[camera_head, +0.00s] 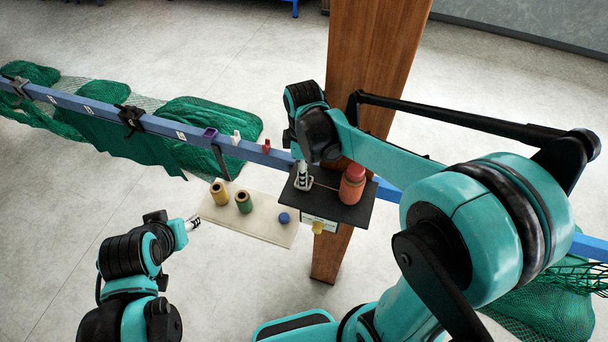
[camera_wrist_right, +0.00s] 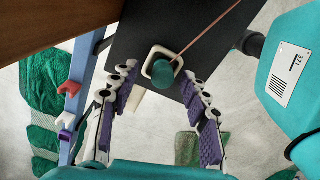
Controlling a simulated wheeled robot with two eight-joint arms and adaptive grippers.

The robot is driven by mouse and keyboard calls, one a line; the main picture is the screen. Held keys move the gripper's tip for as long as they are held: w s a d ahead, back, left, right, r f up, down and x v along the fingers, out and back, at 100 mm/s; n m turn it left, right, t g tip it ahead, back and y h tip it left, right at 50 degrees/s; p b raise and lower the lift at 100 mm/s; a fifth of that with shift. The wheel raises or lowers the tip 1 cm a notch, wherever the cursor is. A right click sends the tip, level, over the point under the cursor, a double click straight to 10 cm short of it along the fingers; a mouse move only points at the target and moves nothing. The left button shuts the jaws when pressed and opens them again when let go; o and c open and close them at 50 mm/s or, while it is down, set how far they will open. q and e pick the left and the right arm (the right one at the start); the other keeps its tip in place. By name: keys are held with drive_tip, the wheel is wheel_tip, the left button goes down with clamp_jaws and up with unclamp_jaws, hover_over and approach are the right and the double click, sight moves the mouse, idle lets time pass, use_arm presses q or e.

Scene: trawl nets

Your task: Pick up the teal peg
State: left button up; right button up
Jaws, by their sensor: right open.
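The teal peg (camera_wrist_right: 162,72) shows in the right wrist view as a round teal top inside a white square holder (camera_wrist_right: 150,61) on a black shelf (camera_wrist_right: 190,22). My right gripper (camera_wrist_right: 155,90) is open, with its purple-padded fingers apart on either side below the peg and not closed on it. In the head view my right gripper (camera_head: 303,176) points down over the shelf's left part and hides the peg. My left gripper (camera_head: 194,221) is by the left end of the pale board; its fingers are too small to read.
A red spool (camera_head: 352,186) stands on the shelf, and a thin cord runs across the shelf. A pale board (camera_head: 262,212) holds yellow and green spools and a blue disc. A wooden post (camera_head: 374,60) and a blue rail (camera_head: 165,127) with green nets are close by.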

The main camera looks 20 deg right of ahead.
drive_tip(key=shift+s+a, duration=0.1)
drive_tip(key=shift+s, duration=0.1)
drive_tip(key=shift+w+f, duration=0.1)
drive_tip(key=c, duration=1)
drive_tip(key=shift+o, duration=0.2)
wheel_tip(320, 180, up, 10)
drive_tip(key=b, duration=0.1)
